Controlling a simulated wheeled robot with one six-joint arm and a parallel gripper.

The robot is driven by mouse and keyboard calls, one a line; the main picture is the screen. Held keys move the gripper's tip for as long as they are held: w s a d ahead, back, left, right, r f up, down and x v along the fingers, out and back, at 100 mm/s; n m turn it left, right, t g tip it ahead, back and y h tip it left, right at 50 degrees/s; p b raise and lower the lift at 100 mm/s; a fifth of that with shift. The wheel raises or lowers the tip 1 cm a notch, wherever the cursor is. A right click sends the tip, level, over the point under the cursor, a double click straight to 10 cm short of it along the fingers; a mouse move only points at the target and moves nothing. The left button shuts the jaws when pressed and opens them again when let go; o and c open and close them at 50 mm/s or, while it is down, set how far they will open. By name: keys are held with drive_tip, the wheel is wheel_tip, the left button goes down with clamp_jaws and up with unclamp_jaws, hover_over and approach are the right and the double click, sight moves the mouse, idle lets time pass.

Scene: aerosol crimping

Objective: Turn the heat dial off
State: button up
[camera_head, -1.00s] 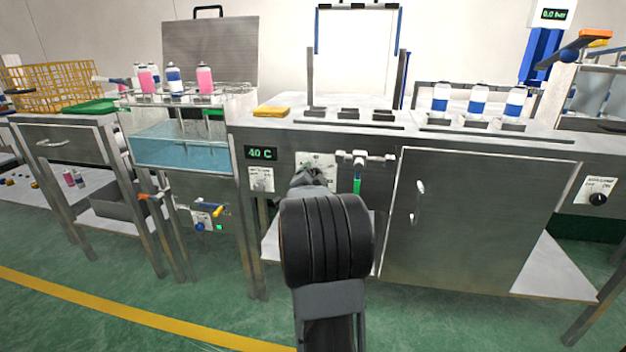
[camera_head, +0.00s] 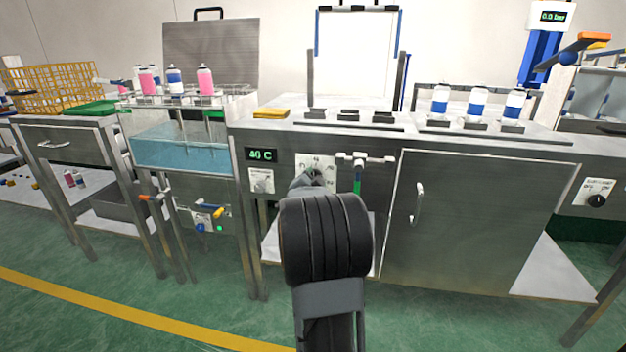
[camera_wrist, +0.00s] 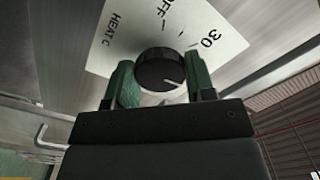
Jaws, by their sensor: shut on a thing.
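The heat dial (camera_wrist: 160,69) is a dark round knob on a white plate (camera_wrist: 95,55) marked HEAT C, OFF and 30. In the wrist view its white pointer line runs toward the lower right, away from the OFF mark. My gripper (camera_wrist: 159,75) has one green finger on each side of the knob and is shut on it. In the head view my gripper (camera_head: 313,181) reaches the plate (camera_head: 328,160) on the bench front, and my wrist hides most of the dial. The display (camera_head: 261,154) left of the plate reads 40 C.
A valve with a green hose (camera_head: 358,160) sits just right of the plate. A smaller dial plate (camera_head: 261,180) is to its left. A cabinet door with a handle (camera_head: 419,203) is farther right. Cans stand on the bench top (camera_head: 290,119).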

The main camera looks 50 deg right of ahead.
drive_tip(key=n+p, duration=0.3)
drive_tip(key=n, duration=0.4)
drive_tip(key=n+p, duration=0.3)
drive_tip(key=n, duration=0.5)
drive_tip(key=n+p, duration=0.4)
drive_tip(key=n, duration=0.3)
drive_tip(key=shift+s+d, duration=0.3)
drive_tip(key=shift+n, duration=0.4)
drive_tip(key=o, duration=0.7)
drive_tip(key=shift+s+d, duration=0.1)
drive_tip(key=shift+c, duration=0.2)
drive_tip(key=shift+o, duration=1.3)
drive_tip(key=shift+w+a, duration=0.2)
drive_tip(key=p+v, duration=0.2)
drive_tip(key=v, duration=1.2)
